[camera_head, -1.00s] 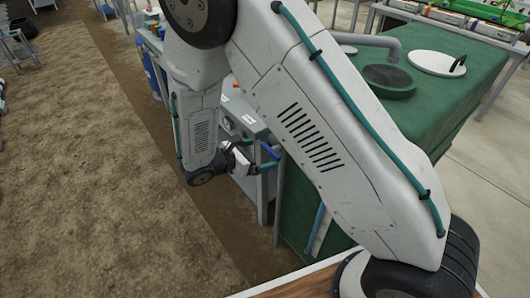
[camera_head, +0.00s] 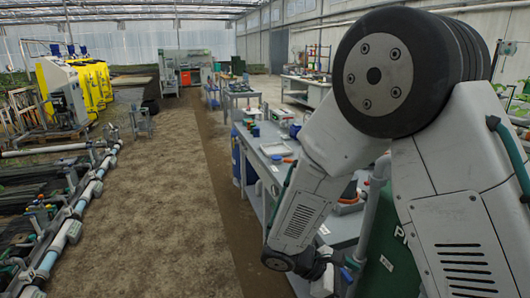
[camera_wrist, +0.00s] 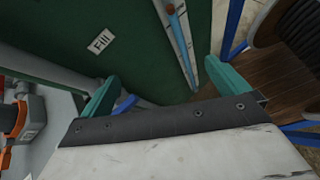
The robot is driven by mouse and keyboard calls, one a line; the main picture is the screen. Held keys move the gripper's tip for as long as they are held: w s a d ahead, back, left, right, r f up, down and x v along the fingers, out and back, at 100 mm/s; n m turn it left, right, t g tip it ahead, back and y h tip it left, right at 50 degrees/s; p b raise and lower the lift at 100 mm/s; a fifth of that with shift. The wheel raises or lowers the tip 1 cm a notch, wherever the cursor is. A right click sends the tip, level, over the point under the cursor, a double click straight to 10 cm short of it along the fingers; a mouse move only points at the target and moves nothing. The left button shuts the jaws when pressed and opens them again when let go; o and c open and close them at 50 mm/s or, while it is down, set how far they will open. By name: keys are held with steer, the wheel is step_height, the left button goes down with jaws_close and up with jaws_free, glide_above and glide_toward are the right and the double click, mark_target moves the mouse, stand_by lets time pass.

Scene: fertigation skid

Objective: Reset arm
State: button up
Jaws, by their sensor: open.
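My gripper (camera_wrist: 161,70) is open in the wrist view. Its two teal fingers are wide apart, and nothing is between them. Beyond them are a dark green surface with a white "Fill" label (camera_wrist: 100,41) and a blue and white strip (camera_wrist: 179,40). In the head view my arm fills the right side, folded down from a raised joint. Its wrist hangs beside the grey workbench (camera_head: 262,178), near the bottom edge. The gripper there is mostly cut off or hidden; whether it touches anything cannot be told.
The green tank (camera_head: 404,262) is close behind my arm at the bottom right. A grey pipe (camera_head: 375,205) rises next to it. The bench holds a white tray (camera_head: 275,149) and other items. A dirt aisle (camera_head: 165,190) is free on the left, bordered by pipework (camera_head: 68,228).

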steer(key=s+d+r+m+t+y, duration=0.1)
steer(key=s+d+r+m+y, duration=0.1)
steer(key=s+r+m+y, duration=0.3)
steer(key=s+d+r+m+t+y, duration=0.1)
steer(key=s+d+r+m+y, duration=0.2)
steer(key=s+r+m+y, duration=0.3)
steer(key=shift+s+d+r+m+t, duration=0.3)
steer(key=shift+s+r+m, duration=1.4)
steer(key=shift+s+r, duration=3.05)
steer(key=shift+w+r, duration=0.9)
